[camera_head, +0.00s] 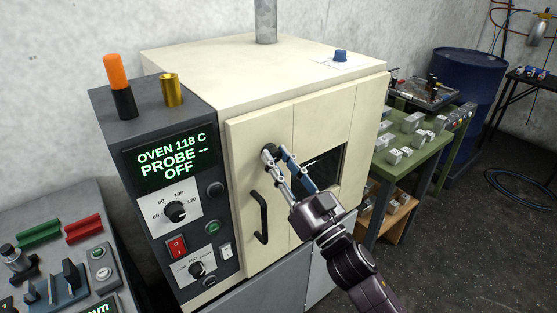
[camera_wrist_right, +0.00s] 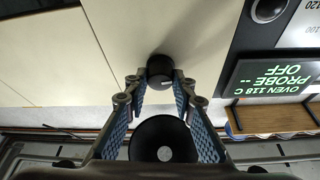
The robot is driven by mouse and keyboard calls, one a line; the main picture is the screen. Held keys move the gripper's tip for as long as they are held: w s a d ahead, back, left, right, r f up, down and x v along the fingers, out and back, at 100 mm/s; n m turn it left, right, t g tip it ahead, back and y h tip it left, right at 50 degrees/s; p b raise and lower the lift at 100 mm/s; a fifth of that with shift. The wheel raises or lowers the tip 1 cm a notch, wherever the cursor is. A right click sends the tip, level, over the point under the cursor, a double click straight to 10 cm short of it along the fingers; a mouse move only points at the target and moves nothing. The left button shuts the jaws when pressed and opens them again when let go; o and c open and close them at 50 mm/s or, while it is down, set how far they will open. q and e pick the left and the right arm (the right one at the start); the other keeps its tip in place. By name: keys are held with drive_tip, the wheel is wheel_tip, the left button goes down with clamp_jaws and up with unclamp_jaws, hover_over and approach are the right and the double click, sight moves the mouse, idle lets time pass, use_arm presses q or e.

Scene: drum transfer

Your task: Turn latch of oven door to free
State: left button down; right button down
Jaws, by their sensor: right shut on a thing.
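The cream oven door (camera_head: 255,130) is shut, with a black bar handle (camera_head: 262,218) and a dark window (camera_head: 322,167). The latch is a dark round knob (camera_head: 268,152) high on the door above the handle; it also shows in the right wrist view (camera_wrist_right: 160,70). My right gripper (camera_head: 276,158) reaches up from the lower right and is shut on the latch knob, its fingers on either side of it. In the right wrist view (camera_wrist_right: 160,86) the fingertips flank the knob. The fingers partly hide the latch, and its turn angle is hard to tell. My left gripper is not in view.
The control panel (camera_head: 178,185) left of the door reads OVEN 118 C, PROBE --, OFF. An orange-and-black post and a brass cylinder (camera_head: 171,90) stand on top. A green table (camera_head: 425,155) with metal blocks stands right of the oven, and a blue drum (camera_head: 470,75) behind it.

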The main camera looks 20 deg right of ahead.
drive_tip(key=n+y, duration=0.1)
drive_tip(key=n, duration=0.2)
drive_tip(key=n+g+y, duration=0.1)
drive_tip(key=n+y, duration=0.1)
drive_tip(key=n, duration=0.1)
drive_tip(key=shift+d, duration=0.1)
drive_tip(key=n+g+y, duration=0.1)
drive_tip(key=n, duration=0.2)
drive_tip(key=n+g+y+p, duration=0.1)
drive_tip(key=n, duration=0.1)
drive_tip(key=shift+w+r+n, duration=0.1)
drive_tip(key=shift+r+n, duration=0.05)
drive_tip(key=shift+n, duration=0.25)
drive_tip(key=n+g+y+p, duration=0.1)
drive_tip(key=n+g+p, duration=0.1)
drive_tip(key=n, duration=0.3)
drive_tip(key=shift+d+r+n, duration=0.1)
drive_tip(key=shift+n, duration=0.2)
drive_tip(key=shift+n+g+p, duration=1.1)
drive_tip(key=shift+n+p, duration=0.1)
drive_tip(key=shift+n, duration=0.9)
drive_tip(key=c, duration=1.6)
unclamp_jaws()
